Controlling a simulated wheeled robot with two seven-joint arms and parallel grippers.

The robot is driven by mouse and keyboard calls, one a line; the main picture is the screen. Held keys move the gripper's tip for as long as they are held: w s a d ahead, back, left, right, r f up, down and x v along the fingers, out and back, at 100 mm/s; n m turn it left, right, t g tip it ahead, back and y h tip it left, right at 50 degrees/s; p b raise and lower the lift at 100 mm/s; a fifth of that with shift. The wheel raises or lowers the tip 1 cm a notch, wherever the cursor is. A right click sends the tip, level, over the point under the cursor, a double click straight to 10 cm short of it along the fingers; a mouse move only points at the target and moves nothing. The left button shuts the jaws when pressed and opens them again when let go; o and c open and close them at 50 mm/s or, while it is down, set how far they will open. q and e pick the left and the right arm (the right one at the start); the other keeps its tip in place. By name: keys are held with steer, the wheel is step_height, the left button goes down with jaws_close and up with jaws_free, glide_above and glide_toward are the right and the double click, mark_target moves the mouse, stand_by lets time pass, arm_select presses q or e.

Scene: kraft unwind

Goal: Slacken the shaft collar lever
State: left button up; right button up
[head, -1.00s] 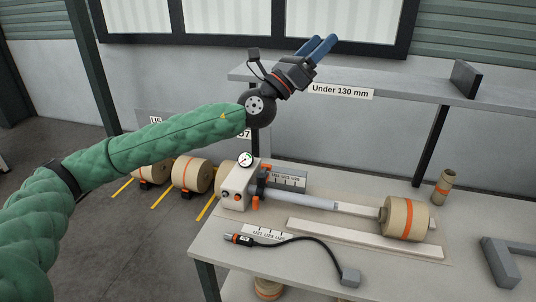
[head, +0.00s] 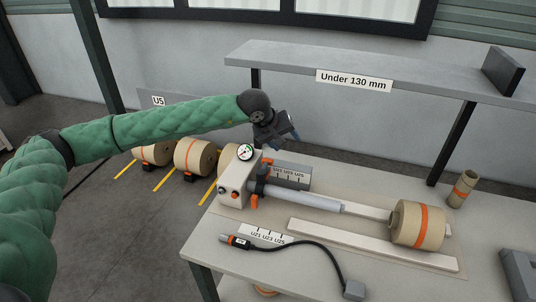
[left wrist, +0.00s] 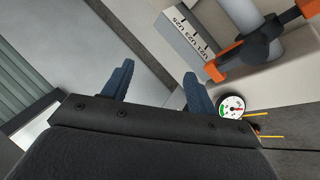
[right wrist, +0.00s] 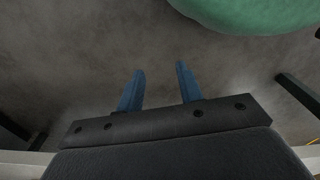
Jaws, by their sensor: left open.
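The shaft collar (head: 260,187) is a dark ring around the grey shaft (head: 305,198), beside the white unwind housing (head: 233,184). Orange parts show on both sides of it; the near one (head: 254,202) hangs at the front. In the left wrist view the dark collar (left wrist: 262,46) is at upper right, with a long orange piece (left wrist: 226,62) and another orange end at the corner. I cannot tell which is the lever. My left gripper (head: 294,138) is open and empty, above and behind the housing. My right gripper (right wrist: 160,70) is open and empty over the floor, outside the head view.
A dial gauge (head: 245,152) stands on the housing. A black cable tool (head: 290,245) lies in front. The shelf (head: 420,88) overhangs behind; floor rolls (head: 194,157) stand left of the table.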

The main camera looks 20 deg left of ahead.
mark_target(267, 159)
arm_select(q)
steer(key=a+m+y, duration=0.1)
steer(key=a, duration=0.1)
steer(key=s+a+f+m+y, duration=0.1)
steer(key=a+m+y, duration=0.1)
steer(key=a, duration=0.1)
steer(key=shift+s+a+f+g+y, duration=0.3)
steer(key=shift+s+g, duration=0.1)
steer(key=shift+s+a+m, duration=0.15)
steer(key=shift+a+m, duration=0.1)
steer(key=shift+m, duration=0.25)
steer(key=shift+f+m+y, duration=0.15)
steer(key=shift+m+y, duration=0.15)
steer(key=shift+f, duration=0.1)
steer(key=shift+w+f+p, duration=0.3)
steer(key=shift+f+p, duration=0.15)
steer(key=shift+f, duration=0.05)
steer(key=p+x, duration=0.2)
steer(key=x, duration=0.2)
steer(key=shift+w+f, duration=0.15)
steer(key=shift+f, duration=0.15)
steer(key=shift+p+x, duration=0.4)
steer(key=shift+x, duration=0.5)
arm_select(e)
step_height(267, 159, down, 5)
steer(key=s+d+t, duration=0.1)
steer(key=s+d, duration=0.1)
steer(key=shift+s+d+f+t, duration=0.15)
steer(key=shift+d+f+t, duration=0.05)
steer(key=shift+d+t, duration=0.1)
